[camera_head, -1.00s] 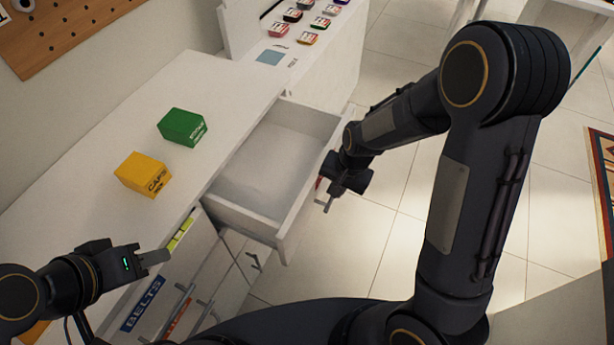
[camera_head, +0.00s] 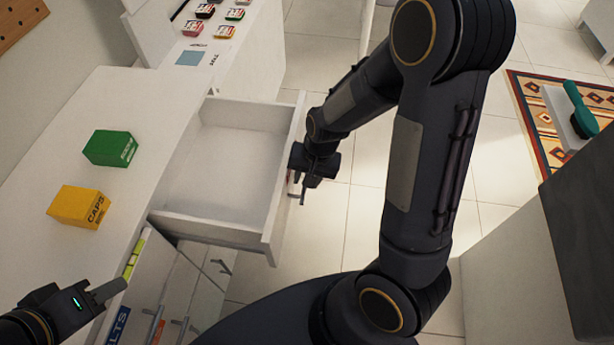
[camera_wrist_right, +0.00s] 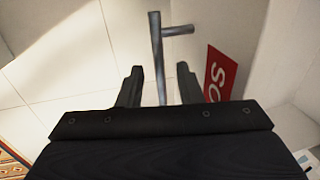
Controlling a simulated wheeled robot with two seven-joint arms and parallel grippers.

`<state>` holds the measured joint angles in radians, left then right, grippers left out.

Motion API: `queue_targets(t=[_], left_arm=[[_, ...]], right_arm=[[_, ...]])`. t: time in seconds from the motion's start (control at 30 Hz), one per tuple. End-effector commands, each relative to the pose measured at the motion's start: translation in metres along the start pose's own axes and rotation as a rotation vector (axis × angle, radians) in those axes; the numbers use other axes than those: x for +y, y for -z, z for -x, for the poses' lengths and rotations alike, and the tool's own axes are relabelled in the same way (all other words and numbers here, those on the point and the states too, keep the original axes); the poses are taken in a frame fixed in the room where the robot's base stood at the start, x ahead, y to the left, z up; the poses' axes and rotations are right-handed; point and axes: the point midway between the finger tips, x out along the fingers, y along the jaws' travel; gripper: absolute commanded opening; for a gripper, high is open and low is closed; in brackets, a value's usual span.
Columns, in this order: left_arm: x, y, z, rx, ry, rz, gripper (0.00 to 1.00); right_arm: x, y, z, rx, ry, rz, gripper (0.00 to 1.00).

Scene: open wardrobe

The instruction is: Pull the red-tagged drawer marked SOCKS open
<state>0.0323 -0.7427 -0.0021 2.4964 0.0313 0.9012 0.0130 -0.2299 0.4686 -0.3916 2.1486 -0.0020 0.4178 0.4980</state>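The white drawer (camera_head: 222,240) is pulled well out from the cabinet, and its inside looks empty. Its front carries a red tag (camera_wrist_right: 221,72) with white letters, of which "SO" shows in the right wrist view; the rest is hidden. My right gripper (camera_wrist_right: 160,88) is open at the drawer front. The grey bar handle (camera_wrist_right: 157,45) lies between its two fingers, with gaps visible on both sides. In the head view the right gripper (camera_head: 303,183) is small and partly hidden by its wrist. My left gripper (camera_head: 108,290) is at the lower left, over the cabinet's front edge; its finger opening is unclear.
A green box (camera_head: 110,148) and a yellow CAPS box (camera_head: 82,206) stand on the white cabinet top (camera_head: 150,100). Below are more fronts with bar handles (camera_head: 155,322). Floor tiles (camera_head: 340,215) beyond the drawer are clear. A patterned rug (camera_head: 535,105) lies at the right.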

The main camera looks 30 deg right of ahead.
Motion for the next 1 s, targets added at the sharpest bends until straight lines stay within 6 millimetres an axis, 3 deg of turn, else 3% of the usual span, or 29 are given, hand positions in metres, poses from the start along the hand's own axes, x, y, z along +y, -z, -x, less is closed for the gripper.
queue_targets(t=[0.27,0.7,1.0], left_arm=[[0.000,0.000,0.001,0.000,0.000,0.000,0.36],[0.008,0.008,0.017,0.000,0.000,0.000,0.36],[0.008,0.009,0.018,0.000,0.000,0.000,0.36]], right_arm=[[0.000,0.000,0.002,0.001,0.001,0.000,0.33],[-0.001,0.001,0.067,0.004,0.004,0.001,0.33],[0.000,0.000,0.078,0.000,0.000,-0.001,0.33]])
